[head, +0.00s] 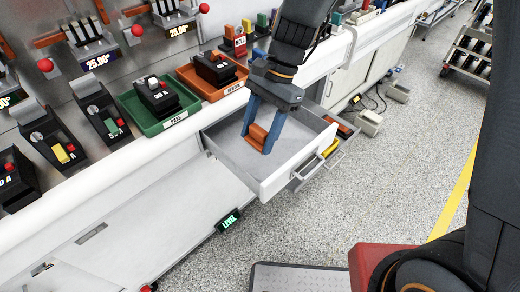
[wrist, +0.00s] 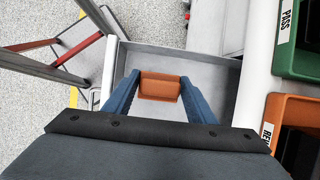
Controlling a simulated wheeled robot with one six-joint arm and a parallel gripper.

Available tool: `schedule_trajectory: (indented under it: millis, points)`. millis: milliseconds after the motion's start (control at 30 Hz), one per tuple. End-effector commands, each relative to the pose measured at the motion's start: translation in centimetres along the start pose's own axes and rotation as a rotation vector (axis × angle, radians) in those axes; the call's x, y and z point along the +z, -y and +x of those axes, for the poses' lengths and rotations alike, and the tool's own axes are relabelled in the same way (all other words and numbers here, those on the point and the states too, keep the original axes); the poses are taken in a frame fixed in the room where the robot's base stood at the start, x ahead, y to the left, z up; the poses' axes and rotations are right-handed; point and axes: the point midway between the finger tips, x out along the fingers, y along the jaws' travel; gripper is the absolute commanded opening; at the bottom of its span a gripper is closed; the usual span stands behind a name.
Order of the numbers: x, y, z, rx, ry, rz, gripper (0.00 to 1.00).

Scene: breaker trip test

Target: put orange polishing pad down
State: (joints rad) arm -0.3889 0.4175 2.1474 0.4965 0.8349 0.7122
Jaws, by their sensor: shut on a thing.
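The orange polishing pad (head: 257,134) is a small orange block between the blue fingers of my gripper (head: 258,142). My gripper is shut on it, inside the open white drawer (head: 281,181) and over its floor. In the wrist view the pad (wrist: 159,86) sits between the two fingertips of my gripper (wrist: 159,90), with the grey drawer floor (wrist: 204,67) beyond. I cannot tell whether the pad touches the drawer floor.
Above the drawer, the bench holds a green PASS tray (head: 157,112) and an orange tray (head: 211,83), each with a black breaker. Another open drawer with a yellow item (head: 331,148) lies right of mine. The drawer floor around the pad looks bare.

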Motion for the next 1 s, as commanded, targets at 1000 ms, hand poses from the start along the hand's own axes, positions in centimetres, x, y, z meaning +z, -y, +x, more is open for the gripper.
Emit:
schedule_trajectory:
  millis: [1000]
  points:
    - [-3.1,0.0,7.3,0.001,0.000,-0.002,0.23]
